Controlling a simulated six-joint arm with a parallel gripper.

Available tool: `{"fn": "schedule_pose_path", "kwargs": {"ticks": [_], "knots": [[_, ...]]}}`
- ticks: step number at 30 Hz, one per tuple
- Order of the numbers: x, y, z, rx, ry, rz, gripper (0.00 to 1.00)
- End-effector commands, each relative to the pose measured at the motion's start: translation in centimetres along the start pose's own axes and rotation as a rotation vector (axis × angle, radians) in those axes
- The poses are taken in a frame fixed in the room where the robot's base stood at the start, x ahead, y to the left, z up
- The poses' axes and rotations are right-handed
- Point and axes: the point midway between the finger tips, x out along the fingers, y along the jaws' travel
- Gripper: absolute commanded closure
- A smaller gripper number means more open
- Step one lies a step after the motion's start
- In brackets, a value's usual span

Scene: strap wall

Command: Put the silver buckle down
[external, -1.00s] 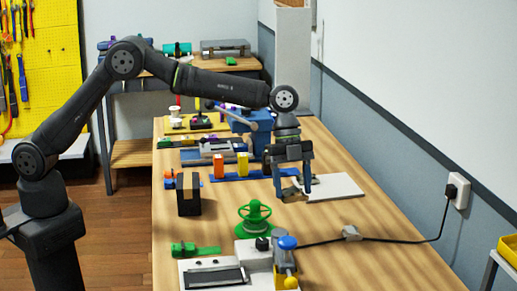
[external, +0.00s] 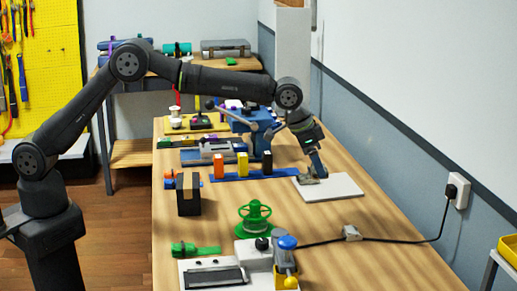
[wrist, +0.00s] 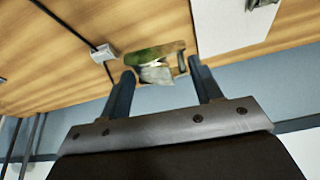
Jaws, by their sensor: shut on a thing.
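My gripper (external: 314,176) is over the left part of a white board (external: 345,187) on the bench, tilted, fingers pointing down. In the wrist view my gripper (wrist: 161,74) is shut on a small piece with a grey metallic part, which I take as the silver buckle (wrist: 155,75); tan and green areas show around it. In the external view the silver buckle (external: 307,181) is small and partly hidden at the fingertips. I cannot tell whether it touches the board.
A blue rail (external: 285,173) with orange, yellow and black blocks lies left of the board. A blue vise (external: 250,120) stands behind. A green wheel (external: 255,214) and a black cable with a grey switch (external: 351,233) are in front.

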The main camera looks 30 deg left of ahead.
Motion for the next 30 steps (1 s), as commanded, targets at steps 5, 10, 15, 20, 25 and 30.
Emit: {"fn": "schedule_pose_path", "kwargs": {"ticks": [5,10,15,20,25,30], "knots": [[0.2,-0.8,-0.5,-0.074,-0.001,-0.03,0.66],[2.1,-3.2,-1.1,-0.088,-0.003,-0.036,0.66],[5.0,-6.6,-1.9,-0.088,-0.003,-0.035,0.66],[7.4,-9.4,-2.6,-0.086,-0.001,-0.034,0.66],[8.5,-10.7,-3.0,-0.084,-0.001,-0.033,0.66],[9.5,-10.9,-2.6,-0.083,-0.003,-0.033,0.66]]}}
